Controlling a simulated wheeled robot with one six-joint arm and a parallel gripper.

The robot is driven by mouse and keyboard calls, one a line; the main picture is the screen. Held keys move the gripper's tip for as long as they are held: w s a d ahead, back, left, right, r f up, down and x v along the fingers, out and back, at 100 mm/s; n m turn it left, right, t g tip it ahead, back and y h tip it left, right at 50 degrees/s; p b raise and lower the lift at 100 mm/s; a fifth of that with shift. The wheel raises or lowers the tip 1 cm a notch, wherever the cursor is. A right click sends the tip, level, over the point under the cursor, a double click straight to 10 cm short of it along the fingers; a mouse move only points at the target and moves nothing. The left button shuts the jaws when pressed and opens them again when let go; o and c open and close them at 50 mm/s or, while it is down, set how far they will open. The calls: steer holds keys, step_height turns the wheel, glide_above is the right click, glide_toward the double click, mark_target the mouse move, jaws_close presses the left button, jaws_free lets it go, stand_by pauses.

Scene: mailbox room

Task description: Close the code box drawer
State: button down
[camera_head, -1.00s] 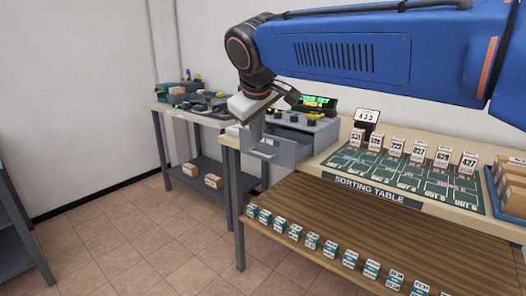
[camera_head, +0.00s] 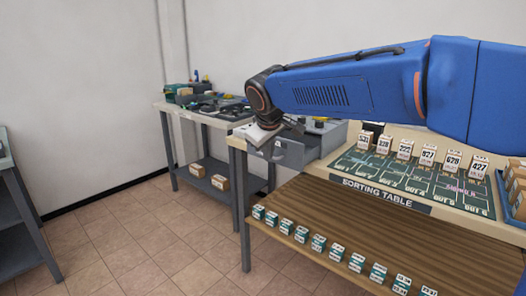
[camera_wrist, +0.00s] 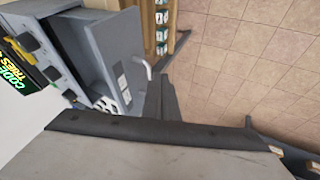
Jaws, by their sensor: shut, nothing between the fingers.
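The grey code box (camera_head: 326,137) stands at the left end of the sorting table, partly hidden behind my arm. Its drawer (camera_head: 297,153) faces left-front, and how far it stands out is hard to tell in the head view. In the wrist view the drawer front (camera_wrist: 124,76) shows with a pale bent handle (camera_wrist: 143,68). My gripper (camera_head: 268,144) is shut and empty, at the drawer's front end. In the wrist view its dark fingers (camera_wrist: 165,98) are just beside the handle; whether they touch is unclear.
The sorting table (camera_head: 390,200) carries a row of numbered boxes at the back and several small boxes along its front shelf edge. A side table (camera_head: 192,115) with tools stands at the left. Tiled floor lies open in front.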

steer(key=shift+w+d+f, duration=0.1)
steer(key=shift+w+d, duration=0.25)
steer(key=shift+w, duration=0.1)
steer(key=shift+w, duration=0.1)
steer(key=w+d, duration=0.2)
steer(key=w, duration=0.1)
steer(key=w+d, duration=0.5)
steer(key=w, duration=0.2)
steer(key=shift+d, duration=0.25)
